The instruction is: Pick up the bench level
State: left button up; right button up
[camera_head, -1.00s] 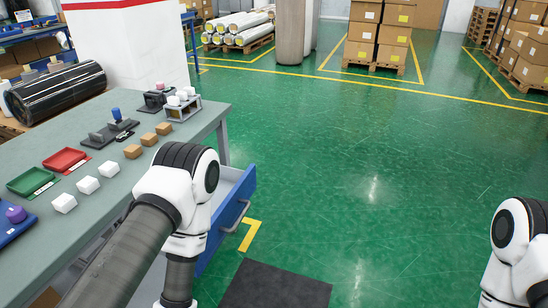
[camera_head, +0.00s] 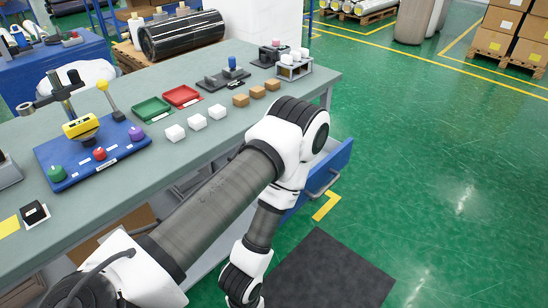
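A small black item on a white card (camera_head: 34,213) lies near the bench's front left edge. My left arm crosses in front of the bench and its wrist bends down beside it; the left gripper's fingers are out of frame. My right gripper is not in view.
The grey-green bench top (camera_head: 235,130) carries white cubes (camera_head: 197,122), brown blocks (camera_head: 257,92), a green tray (camera_head: 151,109) and a red tray (camera_head: 181,96). A blue drawer (camera_head: 335,165) stands open at the bench front. Green floor at right is clear.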

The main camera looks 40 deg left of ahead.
aim_at(81, 125)
jog(key=u, duration=2.45)
jog(key=j+z, duration=0.25)
jog(key=z, duration=0.15)
jog(key=i+j+z, duration=0.1)
jog(key=j+z, duration=0.15)
jog(key=z, duration=0.15)
jog(key=j+z, duration=0.25)
jog(key=z, duration=0.15)
